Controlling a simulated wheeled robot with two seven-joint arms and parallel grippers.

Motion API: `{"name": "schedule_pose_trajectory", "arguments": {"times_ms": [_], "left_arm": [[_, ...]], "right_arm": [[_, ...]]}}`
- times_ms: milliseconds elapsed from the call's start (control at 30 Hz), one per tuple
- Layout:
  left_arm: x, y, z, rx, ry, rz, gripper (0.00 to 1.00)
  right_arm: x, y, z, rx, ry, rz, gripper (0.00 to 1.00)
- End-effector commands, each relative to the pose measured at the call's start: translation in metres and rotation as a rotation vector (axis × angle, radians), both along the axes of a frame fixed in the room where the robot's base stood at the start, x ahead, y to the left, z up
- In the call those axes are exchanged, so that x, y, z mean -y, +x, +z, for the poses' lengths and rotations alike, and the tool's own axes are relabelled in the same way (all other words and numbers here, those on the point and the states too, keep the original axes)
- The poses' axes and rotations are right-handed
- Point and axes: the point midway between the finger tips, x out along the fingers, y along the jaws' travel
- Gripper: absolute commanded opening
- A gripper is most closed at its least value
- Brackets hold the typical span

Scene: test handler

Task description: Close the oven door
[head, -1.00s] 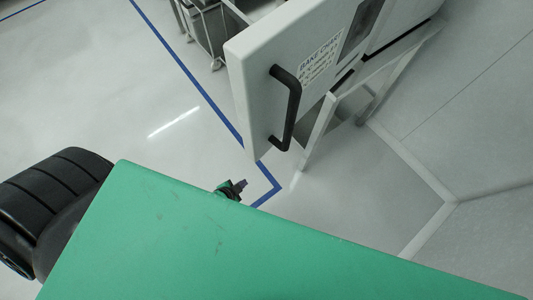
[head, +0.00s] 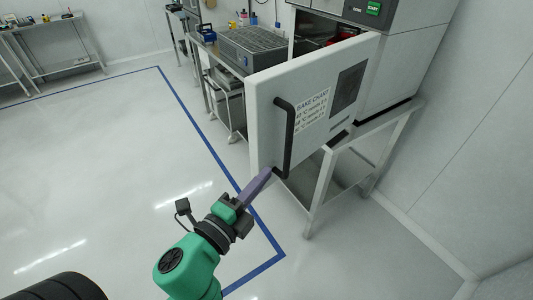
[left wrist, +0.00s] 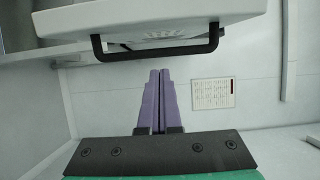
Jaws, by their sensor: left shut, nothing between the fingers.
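The oven door (head: 318,140) is pale grey and stands open, swung out from the oven (head: 400,62). A label and a dark window are on its face. Its black bar handle (head: 291,140) runs upright along the outer edge. The handle (left wrist: 158,54) and door (left wrist: 160,15) also show in the left wrist view. My left gripper (head: 267,171) has purple fingers pressed together with nothing between them. Its tips are beside the lower end of the handle; I cannot tell whether they touch. In the left wrist view the fingertips (left wrist: 159,72) are just below the handle bar.
The oven stands on a metal frame table (head: 318,190). A bench with a grey vented box (head: 262,50) is behind the door on the left. A blue floor line (head: 195,112) runs past. The floor to the left is clear, and a wall is at right.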

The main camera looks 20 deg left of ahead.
Motion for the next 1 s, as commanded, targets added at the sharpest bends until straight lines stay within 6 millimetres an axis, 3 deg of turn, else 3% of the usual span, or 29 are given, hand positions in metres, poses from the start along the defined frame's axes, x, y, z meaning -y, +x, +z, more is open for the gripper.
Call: {"name": "schedule_pose_trajectory", "arguments": {"times_ms": [133,267,400,633,1000], "left_arm": [[0.007,0.02,-0.003,0.005,0.005,-0.007,0.0],[0.013,0.043,0.001,0.002,0.001,-0.002,0.0],[0.018,0.072,0.005,-0.001,0.003,0.001,0.0],[-0.013,0.085,0.0,-0.005,0.001,0.0,0.0],[-0.016,0.087,-0.002,-0.004,0.0,-0.001,0.0]], "right_arm": [[0.003,-0.009,-0.018,-0.015,-0.004,0.0,0.5],[0.007,-0.014,-0.013,-0.023,-0.01,-0.001,0.5],[0.009,-0.012,0.005,-0.021,-0.012,-0.003,0.5],[0.012,-0.011,0.013,-0.019,-0.017,-0.003,0.5],[0.012,-0.01,0.012,-0.017,-0.017,-0.002,0.5]]}}
